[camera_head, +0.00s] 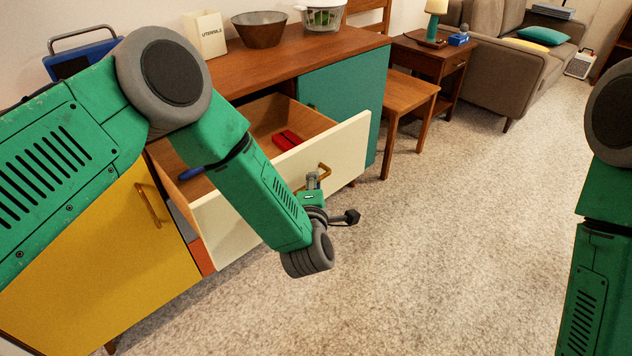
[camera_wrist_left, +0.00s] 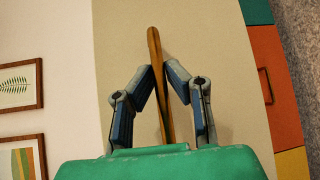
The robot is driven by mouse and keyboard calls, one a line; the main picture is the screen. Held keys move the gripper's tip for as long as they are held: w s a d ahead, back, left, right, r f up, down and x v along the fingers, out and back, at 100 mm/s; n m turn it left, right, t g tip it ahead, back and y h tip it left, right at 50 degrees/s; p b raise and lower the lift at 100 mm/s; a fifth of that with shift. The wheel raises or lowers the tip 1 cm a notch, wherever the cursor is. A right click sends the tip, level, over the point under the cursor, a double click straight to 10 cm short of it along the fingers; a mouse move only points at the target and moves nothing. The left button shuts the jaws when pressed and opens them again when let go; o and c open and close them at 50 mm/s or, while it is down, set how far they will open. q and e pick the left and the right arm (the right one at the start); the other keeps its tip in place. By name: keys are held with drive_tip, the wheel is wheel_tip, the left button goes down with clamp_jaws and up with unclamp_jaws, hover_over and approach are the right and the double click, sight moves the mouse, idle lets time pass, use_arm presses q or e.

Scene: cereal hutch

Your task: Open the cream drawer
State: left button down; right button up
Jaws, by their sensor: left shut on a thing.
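The cream drawer (camera_head: 345,150) stands pulled out from the wooden hutch (camera_head: 240,70) in the head view, with its inside showing. A red item (camera_head: 288,140) and a partly hidden blue item (camera_head: 190,173) lie in it. My left gripper (camera_head: 314,182) is at the drawer's front, by its brass-coloured handle (camera_head: 324,170). In the left wrist view, my left gripper's fingers (camera_wrist_left: 158,70) are closed in on both sides of the handle (camera_wrist_left: 155,42), against the cream front (camera_wrist_left: 215,60). My right gripper is out of view; only part of my right arm shows.
A yellow door (camera_head: 130,235) is below left and a teal door (camera_head: 340,95) right of the drawer. The carpet (camera_head: 450,230) in front is clear.

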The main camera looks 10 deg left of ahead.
use_arm(q)
drive_tip(key=c, duration=1.7)
unclamp_jaws()
drive_tip(key=shift+s+a+f, duration=0.25)
drive_tip(key=shift+f, duration=0.2)
drive_tip(key=shift+o, duration=0.5)
drive_tip(key=shift+a+r, duration=0.15)
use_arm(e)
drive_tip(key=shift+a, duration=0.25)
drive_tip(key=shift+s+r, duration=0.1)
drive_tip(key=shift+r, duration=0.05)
use_arm(q)
drive_tip(key=s+d+r, duration=0.1)
drive_tip(key=s, duration=1)
drive_tip(key=shift+s+d+r, duration=0.2)
drive_tip(key=shift+s+r, duration=0.15)
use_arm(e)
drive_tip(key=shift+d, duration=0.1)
